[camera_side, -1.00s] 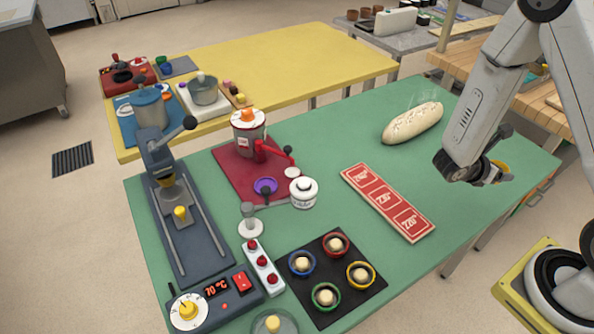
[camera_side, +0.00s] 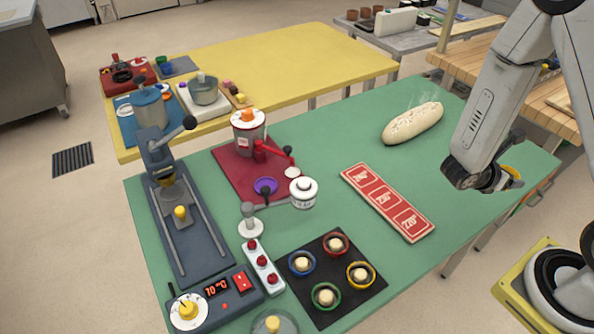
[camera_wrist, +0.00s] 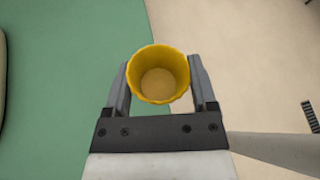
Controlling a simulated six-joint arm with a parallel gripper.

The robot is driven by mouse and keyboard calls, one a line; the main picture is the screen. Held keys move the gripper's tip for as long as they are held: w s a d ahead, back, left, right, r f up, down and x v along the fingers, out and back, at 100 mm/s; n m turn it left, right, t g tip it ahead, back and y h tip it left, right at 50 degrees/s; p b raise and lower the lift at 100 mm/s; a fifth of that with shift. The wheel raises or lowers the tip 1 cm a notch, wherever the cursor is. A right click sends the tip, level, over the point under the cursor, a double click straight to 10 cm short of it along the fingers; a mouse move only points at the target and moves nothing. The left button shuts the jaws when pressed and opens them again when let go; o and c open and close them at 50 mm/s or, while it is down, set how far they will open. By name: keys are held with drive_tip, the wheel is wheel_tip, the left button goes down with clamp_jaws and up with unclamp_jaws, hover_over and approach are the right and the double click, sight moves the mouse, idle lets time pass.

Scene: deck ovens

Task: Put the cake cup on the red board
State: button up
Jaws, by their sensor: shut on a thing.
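My gripper (camera_wrist: 160,85) is shut on a yellow cake cup (camera_wrist: 158,62); a finger lies on each side of it. In the wrist view I look into the cup's open top, and it looks empty. In the side view the cup (camera_side: 512,178) shows only partly beside my gripper, above the right end of the green table. A flat red board (camera_side: 388,203) with three pale-outlined squares lies on the green table, to the left of my gripper and apart from it.
A long pale loaf (camera_side: 412,123) lies behind the red board. A white lidded jar (camera_side: 303,192) and a black mat (camera_side: 332,278) with several coloured rings stand left of the board. A red mat (camera_side: 229,174) bears a canister (camera_side: 247,137). Green tabletop around the board is clear.

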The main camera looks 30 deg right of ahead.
drive_tip(key=shift+a, duration=0.1)
drive_tip(key=shift+w+a, duration=0.3)
drive_tip(key=shift+a, duration=0.15)
drive_tip(key=w+a+n+t, duration=0.1)
drive_tip(key=a+n+t, duration=0.2)
drive_tip(key=a, duration=0.5)
drive_tip(key=w+a+r+n+t, duration=0.1)
drive_tip(key=w+a+n+t, duration=0.1)
drive_tip(key=a, duration=0.6)
drive_tip(key=shift+a+r+n+t, duration=0.25)
drive_tip(key=shift+n+t, duration=0.45)
drive_tip(key=shift+t, duration=0.5)
drive_tip(key=shift+w, duration=0.1)
hover_over(385, 200)
drive_tip(key=shift+f, duration=4.7)
